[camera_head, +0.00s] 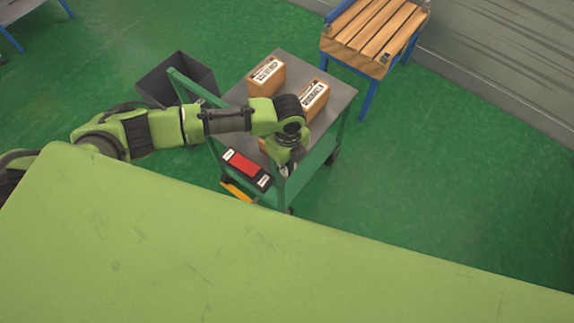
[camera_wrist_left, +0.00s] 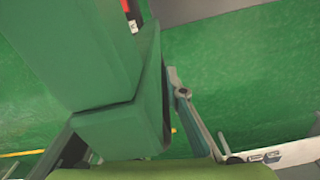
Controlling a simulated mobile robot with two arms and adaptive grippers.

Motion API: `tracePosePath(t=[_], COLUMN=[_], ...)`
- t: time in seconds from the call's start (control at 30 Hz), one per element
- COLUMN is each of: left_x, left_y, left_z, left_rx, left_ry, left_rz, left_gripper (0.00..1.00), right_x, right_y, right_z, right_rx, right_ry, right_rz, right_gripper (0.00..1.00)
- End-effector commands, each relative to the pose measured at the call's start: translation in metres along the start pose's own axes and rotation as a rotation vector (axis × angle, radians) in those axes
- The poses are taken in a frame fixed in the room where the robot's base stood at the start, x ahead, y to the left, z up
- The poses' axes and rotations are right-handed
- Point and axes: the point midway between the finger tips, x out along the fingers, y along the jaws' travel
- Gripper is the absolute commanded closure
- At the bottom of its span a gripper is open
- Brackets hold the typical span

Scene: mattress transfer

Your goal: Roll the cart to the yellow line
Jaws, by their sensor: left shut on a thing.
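The cart has a grey top (camera_head: 337,88) and a green frame, and it stands on the green floor beyond my light green body. My left gripper (camera_head: 284,160) is at the cart's near end, pointing down. In the left wrist view a thick green bar of the cart (camera_wrist_left: 110,125) lies between the fingers of my left gripper (camera_wrist_left: 130,135), which is shut on it. A thin yellow line (camera_wrist_left: 22,153) shows on the floor at the lower left of the left wrist view. My right gripper is not in view.
Cardboard boxes (camera_head: 267,76) stand on the cart top, and a red-and-black item (camera_head: 245,167) sits at its near left. A dark grey bin (camera_head: 172,82) is left of the cart. A wooden-slatted blue stand (camera_head: 376,30) is behind it by the wall. Floor at right is clear.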

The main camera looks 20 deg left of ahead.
Motion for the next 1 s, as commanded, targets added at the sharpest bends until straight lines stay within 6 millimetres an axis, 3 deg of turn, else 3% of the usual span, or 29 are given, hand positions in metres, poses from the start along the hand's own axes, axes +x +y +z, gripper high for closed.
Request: tracePosePath(t=[0.27,0.3,0.37,0.77,1.0], left_x=[0.002,0.002,0.002,-0.003,-0.042], left_y=[0.005,0.005,0.005,0.002,0.001], left_z=[-0.001,-0.001,-0.001,0.0,0.0], left_rx=[0.0,0.0,0.0,0.0,0.001], left_ry=[0.001,0.001,0.001,0.001,0.0], left_rz=[0.013,0.014,0.014,0.005,0.001], left_gripper=[1.0,0.85,0.71,0.71,0.71], right_x=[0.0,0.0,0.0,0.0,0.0], right_y=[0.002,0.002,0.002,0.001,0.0], right_z=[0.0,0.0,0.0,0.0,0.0], right_rx=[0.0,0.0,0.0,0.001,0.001], right_ry=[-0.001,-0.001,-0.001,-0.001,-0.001], right_rz=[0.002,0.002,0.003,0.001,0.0], right_gripper=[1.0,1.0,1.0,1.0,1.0])
